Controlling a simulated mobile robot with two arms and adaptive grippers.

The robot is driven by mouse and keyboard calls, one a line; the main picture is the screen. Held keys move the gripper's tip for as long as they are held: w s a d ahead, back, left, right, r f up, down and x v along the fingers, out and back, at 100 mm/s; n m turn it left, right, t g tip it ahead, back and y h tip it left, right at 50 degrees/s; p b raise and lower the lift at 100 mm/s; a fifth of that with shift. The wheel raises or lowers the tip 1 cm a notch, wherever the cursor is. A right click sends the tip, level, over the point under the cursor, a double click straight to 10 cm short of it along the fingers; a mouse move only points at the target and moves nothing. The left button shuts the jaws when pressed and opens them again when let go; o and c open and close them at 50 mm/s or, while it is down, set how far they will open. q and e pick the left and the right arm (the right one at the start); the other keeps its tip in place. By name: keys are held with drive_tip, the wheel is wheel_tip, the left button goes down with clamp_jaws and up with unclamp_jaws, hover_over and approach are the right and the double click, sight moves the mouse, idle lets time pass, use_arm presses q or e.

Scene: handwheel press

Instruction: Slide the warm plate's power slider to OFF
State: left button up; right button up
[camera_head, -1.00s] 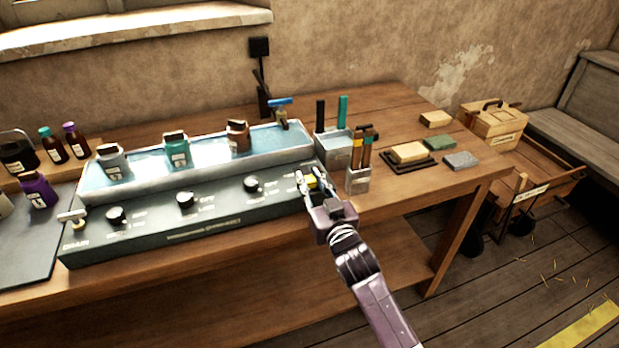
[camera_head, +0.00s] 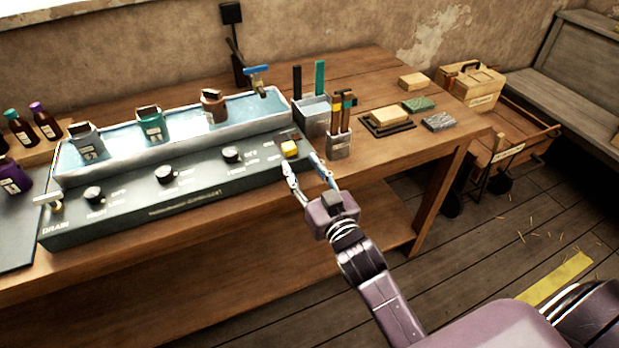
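The warm plate (camera_head: 180,202) is a long dark box with a water trough on top, standing on the wooden workbench. Its yellow power slider (camera_head: 289,148) sits at the right end of the sloped front panel. My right gripper (camera_head: 302,163) is open, its two fingers pointing at the panel's right end just in front of the slider. The fingers appear apart from the slider, one on each side and slightly nearer to me. The slider's label is too small to read. My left gripper is not in view.
Black knobs (camera_head: 232,154) line the panel, and a drain tap (camera_head: 50,203) is at its left end. Bottles (camera_head: 152,123) stand in the trough. A metal holder with brushes (camera_head: 340,143) stands close right of the gripper. The bench front edge is clear.

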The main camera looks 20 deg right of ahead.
drive_tip(key=shift+s+d, duration=0.1)
drive_tip(key=shift+s, duration=1.9)
drive_tip(key=shift+f, duration=0.15)
drive_tip(key=s+f+g, duration=0.3)
drive_tip(key=s+f, duration=0.1)
drive_tip(key=f, duration=0.9)
drive_tip(key=s+a+f+n+g, duration=0.1)
drive_tip(key=s+f+g, duration=0.2)
drive_tip(key=f, duration=1)
drive_tip(key=s+f+g, duration=0.2)
drive_tip(key=s+f, duration=0.2)
drive_tip(key=f, duration=0.9)
drive_tip(key=s+d+f+g, duration=0.1)
drive_tip(key=s+f+g, duration=0.2)
drive_tip(key=s+f, duration=0.4)
drive_tip(key=s+d+f+g, duration=0.1)
drive_tip(key=s+f+g, duration=0.2)
drive_tip(key=s+f, duration=0.4)
drive_tip(key=s+d+f+n+g, duration=0.1)
drive_tip(key=s+f, duration=0.6)
drive_tip(key=s, duration=1.3)
drive_tip(key=shift+s+d+f+g+h, duration=0.15)
drive_tip(key=shift+s+d+g+h, duration=0.25)
drive_tip(key=shift+g, duration=0.6)
drive_tip(key=shift+w+d, duration=0.1)
drive_tip(key=shift+w, duration=0.1)
